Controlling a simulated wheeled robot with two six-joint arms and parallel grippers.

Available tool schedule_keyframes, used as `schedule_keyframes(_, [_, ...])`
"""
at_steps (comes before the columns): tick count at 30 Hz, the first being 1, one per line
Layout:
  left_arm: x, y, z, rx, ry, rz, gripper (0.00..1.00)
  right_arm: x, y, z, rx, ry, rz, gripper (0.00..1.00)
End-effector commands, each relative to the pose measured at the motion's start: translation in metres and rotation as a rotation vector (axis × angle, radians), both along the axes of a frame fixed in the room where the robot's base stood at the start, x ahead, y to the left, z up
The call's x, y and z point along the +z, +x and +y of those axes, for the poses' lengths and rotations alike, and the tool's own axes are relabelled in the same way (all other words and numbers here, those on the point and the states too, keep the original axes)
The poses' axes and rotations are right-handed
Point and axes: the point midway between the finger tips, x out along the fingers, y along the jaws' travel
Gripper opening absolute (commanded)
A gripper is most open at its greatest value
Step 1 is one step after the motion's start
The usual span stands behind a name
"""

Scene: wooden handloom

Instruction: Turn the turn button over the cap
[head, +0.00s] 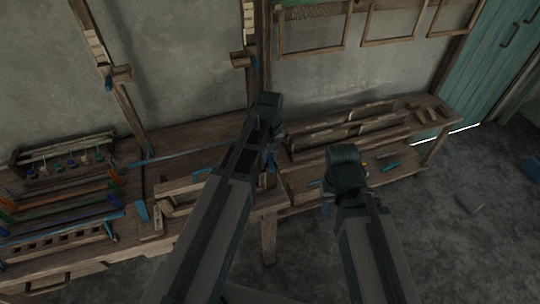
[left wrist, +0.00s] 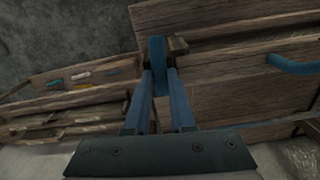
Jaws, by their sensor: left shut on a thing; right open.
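In the left wrist view my left gripper (left wrist: 158,90) is shut on a blue upright piece (left wrist: 157,52), which appears to be the turn button. The fingers close on its lower part and its rounded top stands above them. A small wooden block (left wrist: 178,45), perhaps the cap, sits just to its right; I cannot tell whether they touch. In the head view my left gripper (head: 271,160) is mostly hidden behind its arm at the bench, and the button is not clear there. My right gripper (head: 326,198) is open, lower right, in front of the bench; its fingers are partly hidden.
The wooden bench (head: 430,112) runs along the wall. A rack with hanging pieces (head: 65,158) and slotted wooden bars stand at the left. Wooden posts (head: 120,100) rise behind. In the left wrist view a blue handle (left wrist: 292,64) is at the right. Floor at right is mostly clear.

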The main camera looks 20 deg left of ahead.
Motion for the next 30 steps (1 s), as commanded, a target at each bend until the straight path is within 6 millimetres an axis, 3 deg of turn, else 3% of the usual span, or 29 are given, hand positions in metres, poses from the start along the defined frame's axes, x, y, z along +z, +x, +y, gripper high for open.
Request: schedule_keyframes(30, [0.0,0.0,0.011,-0.941,0.0,0.0,0.0,0.0,0.0,0.0,0.0,0.0,0.0,0.5])
